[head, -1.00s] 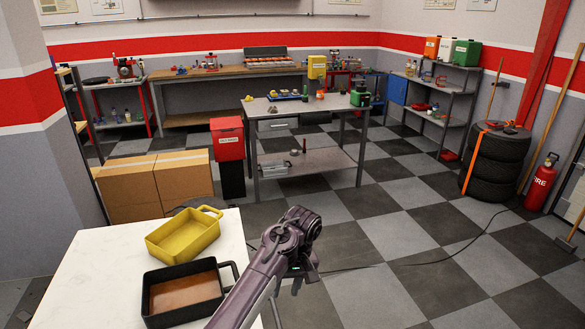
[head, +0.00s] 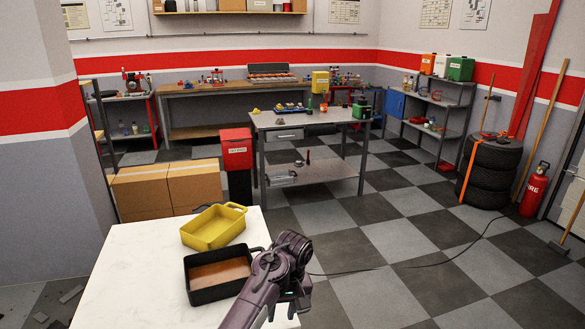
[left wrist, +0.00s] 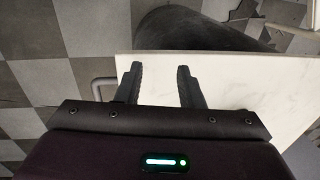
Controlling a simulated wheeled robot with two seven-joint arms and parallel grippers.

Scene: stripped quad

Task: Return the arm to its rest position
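My left arm (head: 280,268) reaches in from the bottom of the head view, bent, with its wrist pointing down by the right edge of the white table. The left gripper (left wrist: 157,82) shows clearly in the left wrist view. Its two dark fingers stand apart with nothing between them. The white table top (left wrist: 230,88) lies under and beyond the fingers. In the head view the gripper's fingers are mostly hidden by the arm. My right gripper is in neither view.
The white table (head: 135,275) holds a yellow tray (head: 212,240) and a black tray (head: 205,296) with a brown inside, close left of my arm. A steel workbench (head: 310,117), cardboard boxes (head: 165,190) and a red-topped bin (head: 237,150) stand beyond. Checkered floor to the right is open.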

